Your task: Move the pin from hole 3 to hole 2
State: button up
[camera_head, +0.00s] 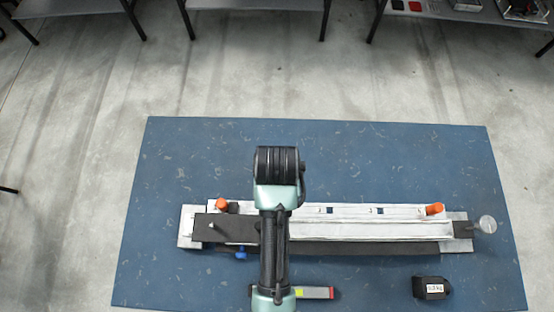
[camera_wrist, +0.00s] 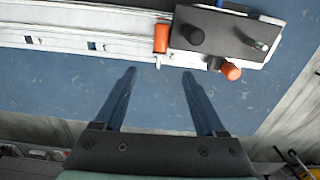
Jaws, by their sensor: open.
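In the wrist view, my gripper (camera_wrist: 158,76) is open and empty, its two dark blue fingers spread. An upright-looking orange pin (camera_wrist: 161,38) stands at the edge of the pale rail (camera_wrist: 65,15), just beyond and between the fingertips in the picture. The pin is beside a dark block (camera_wrist: 222,30), with a short metal stem showing below it. Two dark square holes, one nearer (camera_wrist: 92,46) and one farther left (camera_wrist: 28,40), are empty. In the head view, another orange pin (camera_head: 434,209) is at the rail's right end; my arm hides the middle-left part and my fingers. No hole numbers are legible.
An orange knob (camera_head: 221,205) sits by the dark block and a blue knob (camera_head: 240,253) in front. A grey-red tool (camera_head: 318,292) and a black box (camera_head: 432,288) lie on the blue surface (camera_head: 400,150). The surface behind the rail is clear.

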notch_tip(320, 180, down, 11)
jog(key=shift+w+r, duration=0.1)
dwell(0.3)
grip_shut()
jog(key=c, duration=0.7)
grip_release()
jog(key=c, duration=0.4)
jog(key=shift+o, duration=0.2)
jog(key=shift+r+p, duration=1.3)
jog(key=shift+p, duration=0.3)
jog(key=shift+r+p, duration=2.45)
jog(key=shift+p, duration=0.1)
